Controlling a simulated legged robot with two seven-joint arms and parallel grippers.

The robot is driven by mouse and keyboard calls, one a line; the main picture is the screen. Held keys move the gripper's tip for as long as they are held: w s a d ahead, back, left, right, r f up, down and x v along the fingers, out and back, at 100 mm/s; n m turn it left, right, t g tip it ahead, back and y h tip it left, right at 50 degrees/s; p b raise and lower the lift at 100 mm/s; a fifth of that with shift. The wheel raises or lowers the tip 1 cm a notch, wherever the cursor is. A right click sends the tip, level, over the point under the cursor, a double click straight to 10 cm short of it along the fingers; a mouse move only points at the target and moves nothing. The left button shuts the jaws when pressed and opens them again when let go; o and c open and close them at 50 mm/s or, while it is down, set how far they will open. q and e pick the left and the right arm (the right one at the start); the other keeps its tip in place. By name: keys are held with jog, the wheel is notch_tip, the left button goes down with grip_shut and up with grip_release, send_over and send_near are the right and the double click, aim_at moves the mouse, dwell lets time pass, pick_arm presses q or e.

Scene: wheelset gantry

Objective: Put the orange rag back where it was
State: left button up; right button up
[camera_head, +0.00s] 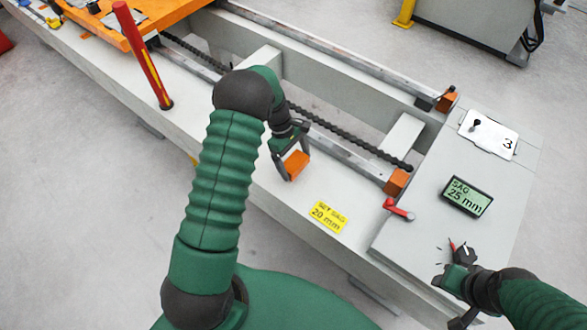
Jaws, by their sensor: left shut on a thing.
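The orange rag (297,165) is a small flat orange piece held between the fingers of my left gripper (291,158). The gripper is shut on it, above the pale top of the long gantry beam, left of the yellow "SET SAG 20 mm" label (328,217). I cannot tell whether the rag touches the beam. My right gripper (452,268) is at the lower right, over the front edge of the grey end plate. Its dark fingers look apart, with no held thing clear between them. A small red-tipped thing (452,244) shows close by it.
A display (467,197) reading "SAG 25 mm", a white card (488,134) marked 3 and a red crank handle (398,209) are on the right end. A chain (345,134) runs along the gantry. A red post (148,65) stands at left by an orange plate (150,18).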

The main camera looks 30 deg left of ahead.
pick_arm(q)
notch_tip(320, 180, down, 3)
jog(key=shift+s+f+b, duration=0.1)
jog(key=shift+s+b, duration=0.05)
jog(key=shift+b, duration=0.65)
jog(key=shift+f, duration=0.2)
jog(key=shift+a+r, duration=0.1)
jog(key=o, duration=1.5)
jog(key=shift+r, duration=0.1)
jog(key=p+v, duration=0.4)
jog(key=v, duration=0.8)
notch_tip(320, 180, up, 5)
jog(key=m+t+y, duration=0.1)
jog(key=m+y, duration=0.2)
jog(key=m, duration=0.5)
send_over(294, 167)
jog(key=s+d, duration=0.4)
jog(key=s, duration=0.1)
jog(key=s+d+r+m+t+y, duration=0.1)
jog(key=s+d+m+t, duration=0.1)
jog(key=s+d+m, duration=0.4)
jog(key=s+m, duration=0.2)
jog(key=s, duration=0.1)
jog(key=shift+m, duration=0.4)
